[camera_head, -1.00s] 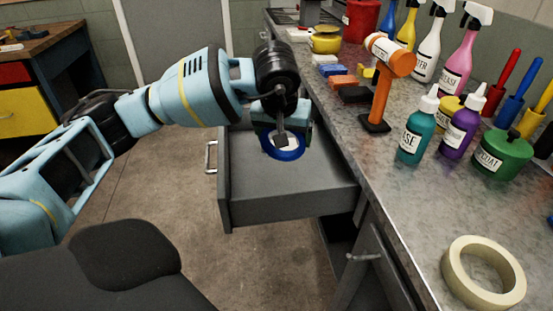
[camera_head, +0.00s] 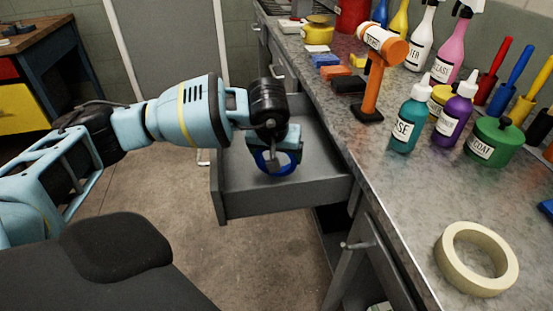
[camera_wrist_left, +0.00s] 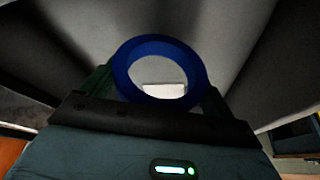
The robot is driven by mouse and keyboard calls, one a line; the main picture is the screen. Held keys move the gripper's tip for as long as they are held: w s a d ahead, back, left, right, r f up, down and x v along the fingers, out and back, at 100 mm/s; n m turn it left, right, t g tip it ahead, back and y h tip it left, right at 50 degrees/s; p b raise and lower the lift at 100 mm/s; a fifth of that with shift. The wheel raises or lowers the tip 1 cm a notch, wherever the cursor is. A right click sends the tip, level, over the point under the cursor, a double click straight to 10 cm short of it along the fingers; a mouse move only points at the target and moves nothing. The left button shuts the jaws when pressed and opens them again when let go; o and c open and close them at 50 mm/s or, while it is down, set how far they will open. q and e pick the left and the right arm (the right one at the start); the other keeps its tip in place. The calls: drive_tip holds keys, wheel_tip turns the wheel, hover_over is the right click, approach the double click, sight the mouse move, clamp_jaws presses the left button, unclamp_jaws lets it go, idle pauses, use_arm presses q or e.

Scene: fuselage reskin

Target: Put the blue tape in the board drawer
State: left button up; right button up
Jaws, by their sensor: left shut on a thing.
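The blue tape (camera_head: 262,163) is a roll held by my left gripper (camera_head: 273,160), which is shut on it. In the head view the tape is over the open grey drawer (camera_head: 240,205), within its outline. I cannot tell whether it touches the drawer floor. In the left wrist view the blue tape (camera_wrist_left: 126,62) shows as a ring in front of the gripper, with the grey drawer interior around it and a small pale patch seen through its hole. My right gripper is not in view.
The workbench (camera_head: 400,200) runs along the right. On it stand an orange hammer-like tool (camera_head: 373,85), several bottles, a green pot (camera_head: 493,142) and a cream tape roll (camera_head: 447,263). The floor at left is clear.

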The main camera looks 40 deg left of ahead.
use_arm(q)
drive_tip(key=shift+f, duration=0.95)
drive_tip(key=shift+f, duration=0.15)
drive_tip(key=o, duration=0.9)
drive_tip(key=shift+r, duration=0.45)
drive_tip(key=v, duration=1.1)
drive_tip(key=shift+s+d+r+p, duration=0.15)
drive_tip(key=shift+s+p, duration=0.05)
drive_tip(key=shift+p, duration=0.25)
